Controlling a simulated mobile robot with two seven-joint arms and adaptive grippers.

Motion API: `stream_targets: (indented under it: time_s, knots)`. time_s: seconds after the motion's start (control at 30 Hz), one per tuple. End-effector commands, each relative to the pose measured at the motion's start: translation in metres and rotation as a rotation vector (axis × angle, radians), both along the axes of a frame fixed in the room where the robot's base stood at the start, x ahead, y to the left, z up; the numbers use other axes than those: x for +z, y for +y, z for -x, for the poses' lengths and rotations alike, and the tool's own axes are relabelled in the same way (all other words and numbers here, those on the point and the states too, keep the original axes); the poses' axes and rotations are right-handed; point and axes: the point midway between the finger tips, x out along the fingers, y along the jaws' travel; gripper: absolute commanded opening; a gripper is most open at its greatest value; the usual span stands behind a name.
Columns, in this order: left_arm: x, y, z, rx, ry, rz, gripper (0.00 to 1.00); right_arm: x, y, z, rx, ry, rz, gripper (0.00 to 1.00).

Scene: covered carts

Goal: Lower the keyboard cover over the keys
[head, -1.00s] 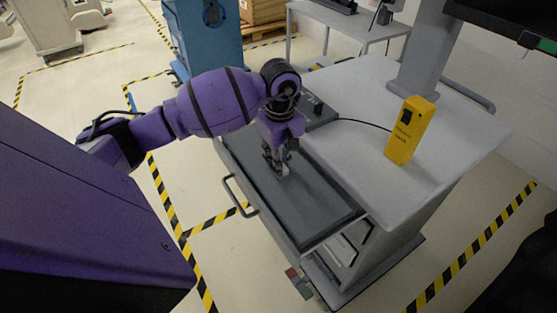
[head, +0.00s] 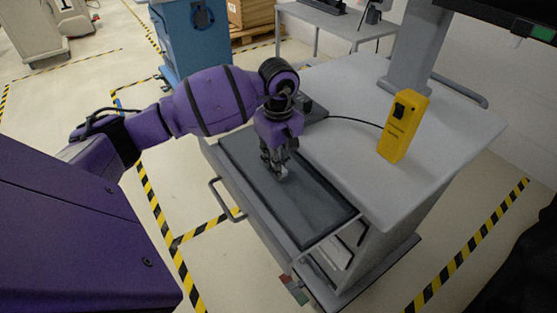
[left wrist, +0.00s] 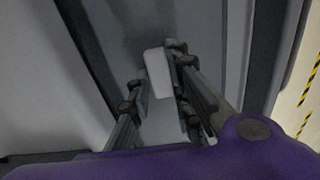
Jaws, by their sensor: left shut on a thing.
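The keyboard cover (head: 312,208) is a dark grey flat panel over the pulled-out drawer tray of the grey cart. It looks flat or nearly flat; I cannot tell whether a small gap is left below it. No keys show. My left gripper (head: 275,170) points down at the cover and is shut on its small pale grip (head: 282,177). In the left wrist view the pale grip (left wrist: 157,72) sits between the fingers of the left gripper (left wrist: 160,90). My right gripper is not in view.
A yellow handheld device (head: 403,125) stands on the cart top (head: 345,120), with a black cable behind it. A drawer handle (head: 226,203) sticks out on the left. A blue cabinet (head: 187,45) and a grey table (head: 330,22) stand behind. The taped floor at left is open.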

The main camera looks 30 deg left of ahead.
Motion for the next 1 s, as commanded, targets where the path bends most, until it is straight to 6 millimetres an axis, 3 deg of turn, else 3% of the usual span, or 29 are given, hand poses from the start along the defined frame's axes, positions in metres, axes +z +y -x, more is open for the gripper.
stream_targets:
  time_s: [0.4, 0.43, 0.57, 0.87, 1.0]
  knots:
    - [-0.001, 0.0, 0.0, -0.001, -0.002, 0.0, 0.0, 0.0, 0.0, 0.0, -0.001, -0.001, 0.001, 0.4]
    - [-0.001, 0.0, 0.0, -0.001, -0.002, 0.0, 0.22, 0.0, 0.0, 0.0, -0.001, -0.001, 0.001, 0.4]
    - [-0.001, 0.0, 0.0, -0.001, -0.001, -0.001, 0.39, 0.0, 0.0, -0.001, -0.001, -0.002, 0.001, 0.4]
    - [-0.001, 0.0, 0.0, -0.001, -0.001, -0.001, 0.4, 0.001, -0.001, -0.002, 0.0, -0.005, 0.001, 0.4]
    - [0.009, 0.0, -0.001, -0.001, -0.003, -0.002, 0.4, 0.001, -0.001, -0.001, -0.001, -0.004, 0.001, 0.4]
